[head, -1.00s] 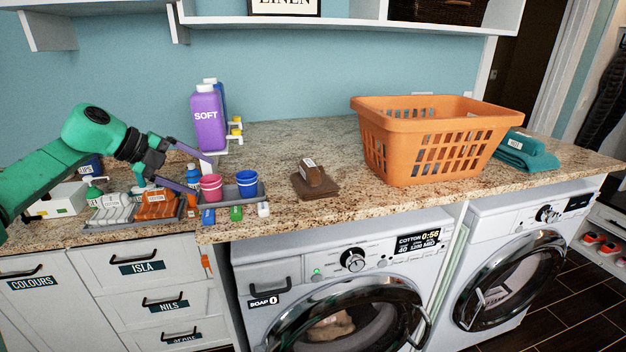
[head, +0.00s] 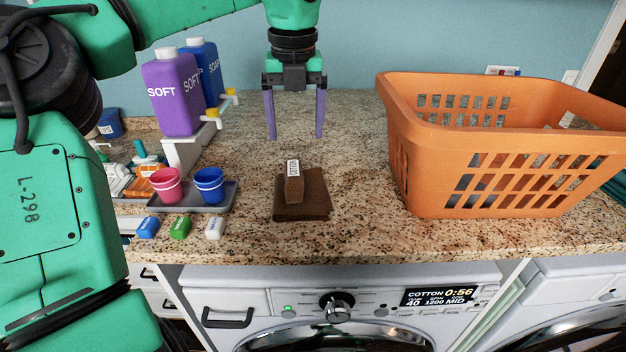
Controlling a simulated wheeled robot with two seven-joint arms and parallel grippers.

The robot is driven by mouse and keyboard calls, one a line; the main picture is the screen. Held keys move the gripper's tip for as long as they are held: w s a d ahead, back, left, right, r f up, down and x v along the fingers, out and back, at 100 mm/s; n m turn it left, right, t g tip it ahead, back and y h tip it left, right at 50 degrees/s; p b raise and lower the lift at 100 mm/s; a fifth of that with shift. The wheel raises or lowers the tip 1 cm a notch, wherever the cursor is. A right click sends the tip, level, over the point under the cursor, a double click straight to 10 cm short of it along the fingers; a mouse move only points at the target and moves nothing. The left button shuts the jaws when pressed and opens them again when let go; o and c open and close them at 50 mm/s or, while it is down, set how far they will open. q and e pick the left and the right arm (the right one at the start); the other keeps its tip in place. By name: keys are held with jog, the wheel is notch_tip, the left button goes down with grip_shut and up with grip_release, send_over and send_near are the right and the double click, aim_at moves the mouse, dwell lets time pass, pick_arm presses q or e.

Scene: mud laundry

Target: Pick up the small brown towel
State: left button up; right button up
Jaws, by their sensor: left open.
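The small brown towel (head: 312,200) lies folded flat on the granite counter, near its front edge. A smaller brown piece (head: 294,189) with a white printed label sits on top of it. My left gripper (head: 295,136) is open and empty, with its two purple fingers pointing down. It hangs above and behind the towel, apart from it. My right gripper is not in view.
A large orange basket (head: 490,165) stands to the right of the towel. To the left are a grey tray (head: 196,203) with pink and blue cups, small coloured blocks, and purple and blue bottles (head: 175,95). Washing machines stand below the counter.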

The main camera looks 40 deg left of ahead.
aim_at(293, 168)
pick_arm(q)
jog(key=f, duration=0.1)
jog(key=s+f, duration=0.1)
jog(key=s+f+p, duration=0.1)
jog(key=shift+a+f, duration=0.25)
jog(key=shift+a, duration=0.15)
jog(key=shift+w+d+f+p, duration=0.1)
jog(key=shift+w+f+p, duration=0.1)
jog(key=shift+w+f, duration=0.35)
jog(key=shift+w+f+p, duration=0.2)
jog(key=shift+f, duration=0.5)
jog(key=f, duration=0.1)
jog(key=f+p, duration=0.1)
jog(key=f, duration=0.1)
jog(key=f+p, duration=0.1)
jog(key=shift+w+a+f, duration=0.2)
jog(key=shift+w+a, duration=0.1)
jog(key=shift+w, duration=0.1)
jog(key=shift+s+a+f, duration=0.15)
jog(key=shift+f, duration=0.05)
jog(key=shift+c, duration=1.2)
jog(key=c, duration=0.5)
jog(key=shift+r, duration=0.1)
grip_shut()
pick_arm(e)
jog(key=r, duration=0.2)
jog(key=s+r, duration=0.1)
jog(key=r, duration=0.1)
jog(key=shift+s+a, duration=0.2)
